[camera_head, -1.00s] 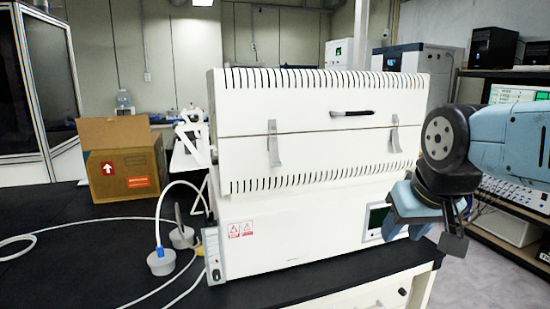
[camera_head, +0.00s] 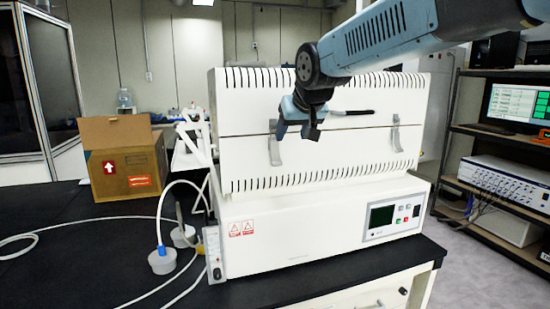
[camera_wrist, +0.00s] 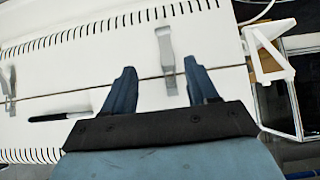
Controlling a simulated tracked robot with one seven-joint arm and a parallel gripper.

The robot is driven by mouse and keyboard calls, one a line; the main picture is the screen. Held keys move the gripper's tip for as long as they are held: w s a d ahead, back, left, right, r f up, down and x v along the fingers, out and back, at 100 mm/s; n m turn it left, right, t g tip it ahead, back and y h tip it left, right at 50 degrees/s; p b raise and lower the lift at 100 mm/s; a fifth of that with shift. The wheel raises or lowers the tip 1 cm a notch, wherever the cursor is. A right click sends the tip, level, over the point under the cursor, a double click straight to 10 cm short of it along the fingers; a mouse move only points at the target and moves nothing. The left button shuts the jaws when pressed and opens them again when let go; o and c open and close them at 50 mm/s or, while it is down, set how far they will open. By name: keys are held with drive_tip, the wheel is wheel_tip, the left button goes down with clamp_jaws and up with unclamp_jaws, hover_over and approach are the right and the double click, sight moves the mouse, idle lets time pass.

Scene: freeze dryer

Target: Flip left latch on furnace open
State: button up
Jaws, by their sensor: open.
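The white furnace (camera_head: 330,160) stands on the black bench with its lid closed on the body along a seam. Its left latch (camera_head: 274,146) is a grey metal strip across that seam, its upper part near my gripper. My gripper (camera_head: 298,133) is open and empty in front of the furnace, just right of the left latch. In the wrist view, the left latch (camera_wrist: 165,48) appears beyond and between the two open fingers (camera_wrist: 160,70). I see no clear contact. The right latch (camera_head: 395,134) lies flat against the front.
A black handle (camera_head: 352,113) sticks out between the latches. A control panel (camera_head: 393,215) is at the furnace's lower right. A cardboard box (camera_head: 123,160) and white tubing lie to the left. A shelf rack (camera_head: 500,150) stands at the right.

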sight(276, 159)
drive_tip(key=x, duration=1.4)
drive_tip(key=shift+w+a+r, duration=0.25)
drive_tip(key=shift+a, duration=0.2)
drive_tip(key=shift+c, duration=0.3)
